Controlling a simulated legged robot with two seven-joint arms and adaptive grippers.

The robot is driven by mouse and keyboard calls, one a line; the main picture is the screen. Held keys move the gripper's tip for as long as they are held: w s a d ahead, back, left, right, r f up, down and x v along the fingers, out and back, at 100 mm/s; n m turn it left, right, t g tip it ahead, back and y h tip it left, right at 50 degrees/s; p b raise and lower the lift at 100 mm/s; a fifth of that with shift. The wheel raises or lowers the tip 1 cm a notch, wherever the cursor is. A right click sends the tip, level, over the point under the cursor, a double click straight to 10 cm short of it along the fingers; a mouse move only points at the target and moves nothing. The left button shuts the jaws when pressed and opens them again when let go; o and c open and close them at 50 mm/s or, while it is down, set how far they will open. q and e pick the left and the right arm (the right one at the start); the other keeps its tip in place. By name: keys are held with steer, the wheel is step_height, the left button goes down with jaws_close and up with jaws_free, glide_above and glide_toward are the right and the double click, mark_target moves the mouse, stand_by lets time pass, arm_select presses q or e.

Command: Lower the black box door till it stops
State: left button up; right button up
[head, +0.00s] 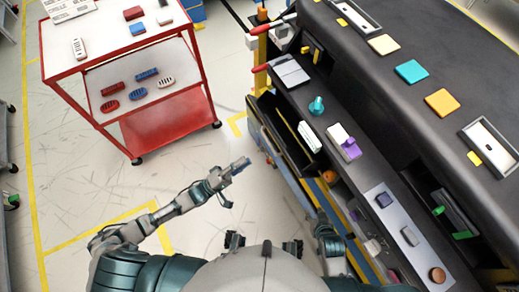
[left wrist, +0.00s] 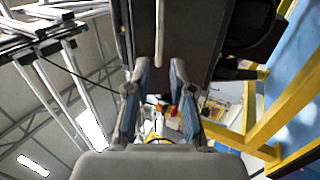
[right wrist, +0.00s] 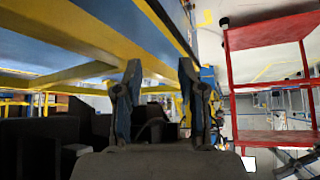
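The black box (head: 284,140) is on the front of the dashboard module, at its left part in the head view. It looks open at the top, with a dark inside and a yellow strip; which panel is its door is hard to tell. My left gripper (head: 238,182) is open and empty, left of and below the box, apart from it. In the left wrist view, its fingers (left wrist: 160,78) stand apart before a dark panel. My right arm is low beside the dashboard front in the head view, its fingertips hidden. The right wrist view shows its fingers (right wrist: 160,75) apart and empty.
The dark dashboard (head: 385,95) fills the right, with coloured blocks and a turquoise knob (head: 316,105) on its ledge. A red cart (head: 165,125) with small parts stands at the left. Yellow frame bars (right wrist: 60,75) are close to my right gripper. The floor between cart and dashboard is clear.

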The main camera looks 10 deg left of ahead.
mark_target(270, 143)
steer(key=s+d+f+g+p, duration=0.3)
steer(key=s+f+p, duration=0.65)
steer(key=f, duration=0.55)
arm_select(q)
steer(key=s+a+r+g+y+p, duration=0.3)
steer(key=s+a+r+y+p, duration=0.1)
steer(key=a+r+y+p, duration=0.1)
steer(key=x, duration=1.7)
steer(key=shift+r+p, duration=0.3)
steer(key=shift+p, duration=0.1)
arm_select(e)
steer(key=s+d+f+g, duration=0.2)
steer(key=s, duration=0.7)
steer(key=s+d+f+g+h, duration=0.1)
steer(key=s+d+f, duration=0.1)
steer(key=s, duration=0.8)
steer(key=shift+s+f+g+h, duration=0.2)
steer(key=shift+g+h, duration=0.1)
steer(key=shift+g, duration=0.1)
arm_select(q)
steer(key=shift+a, duration=0.1)
jaws_close()
steer(key=shift+s, duration=0.1)
